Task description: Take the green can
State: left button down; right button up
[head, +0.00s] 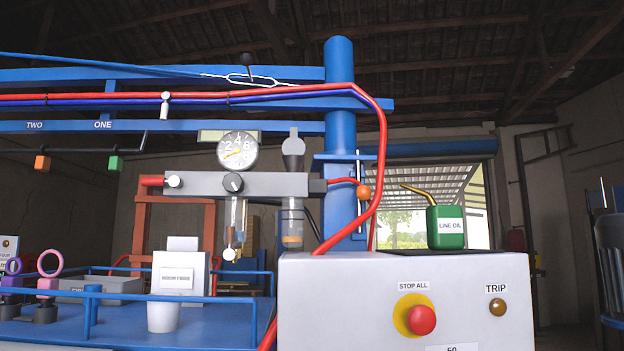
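The green can (446,232) is labelled LINE OIL and has a thin brass-coloured spout pointing up to the left. It stands upright on the right part of the top of a light grey control box (330,305). Nothing touches the can from the sides. Neither of my grippers shows in the head view.
The box front has a red STOP ALL button (421,320) and a TRIP lamp (497,307). A blue post (340,130) with red hoses (381,150) rises left of the can. A blue railed deck (215,320) holds a white cup (163,316). Space right of the can is clear.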

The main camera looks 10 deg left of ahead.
aim_at(445, 224)
jog(key=i+l, duration=0.15)
jog(key=l, duration=0.25)
jog(key=i+l, duration=0.15)
jog(key=l, duration=0.25)
jog(key=i+l, duration=0.1)
jog(key=l, duration=0.3)
jog(key=i+l, duration=0.15)
jog(key=l, duration=0.25)
jog(key=u, duration=0.05)
